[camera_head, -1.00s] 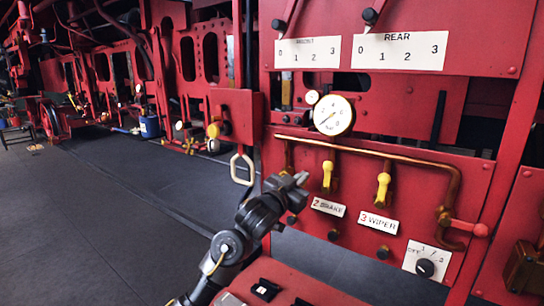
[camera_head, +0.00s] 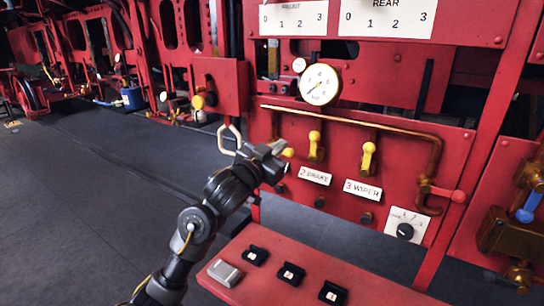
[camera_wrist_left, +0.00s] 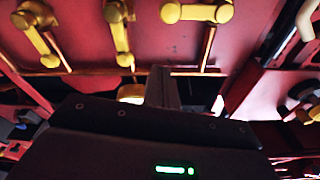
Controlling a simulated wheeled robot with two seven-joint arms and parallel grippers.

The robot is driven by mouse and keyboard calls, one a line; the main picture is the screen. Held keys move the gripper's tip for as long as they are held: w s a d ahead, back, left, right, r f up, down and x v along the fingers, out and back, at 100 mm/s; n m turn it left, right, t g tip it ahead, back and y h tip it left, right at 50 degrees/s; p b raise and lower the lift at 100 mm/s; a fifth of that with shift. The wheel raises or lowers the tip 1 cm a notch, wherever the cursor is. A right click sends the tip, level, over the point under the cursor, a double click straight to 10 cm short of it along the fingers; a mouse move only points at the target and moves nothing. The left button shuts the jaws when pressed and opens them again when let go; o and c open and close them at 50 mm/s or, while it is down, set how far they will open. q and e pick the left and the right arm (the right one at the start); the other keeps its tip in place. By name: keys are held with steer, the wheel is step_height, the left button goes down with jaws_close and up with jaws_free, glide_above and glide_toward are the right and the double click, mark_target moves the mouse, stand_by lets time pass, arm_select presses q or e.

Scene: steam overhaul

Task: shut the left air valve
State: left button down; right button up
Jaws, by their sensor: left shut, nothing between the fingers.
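Several yellow-handled valves hang under a copper pipe on the red panel. The left air valve is mostly hidden behind my left gripper (camera_head: 277,149) in the head view; only its yellow handle end (camera_head: 288,153) shows, just right of the fingertips. In the left wrist view its handle (camera_wrist_left: 197,12) lies crosswise at the top right. My right gripper is not in view.
A pressure gauge (camera_head: 320,85) sits above the pipe (camera_head: 350,122). A pale grab handle (camera_head: 229,139) stands left of the gripper. A red shelf (camera_head: 325,271) with black switches juts out below. Dark floor (camera_head: 90,200) lies open at left.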

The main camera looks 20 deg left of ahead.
arm_select(q)
steer(key=v, duration=0.3)
steer(key=shift+s, duration=0.1)
stand_by(0.3)
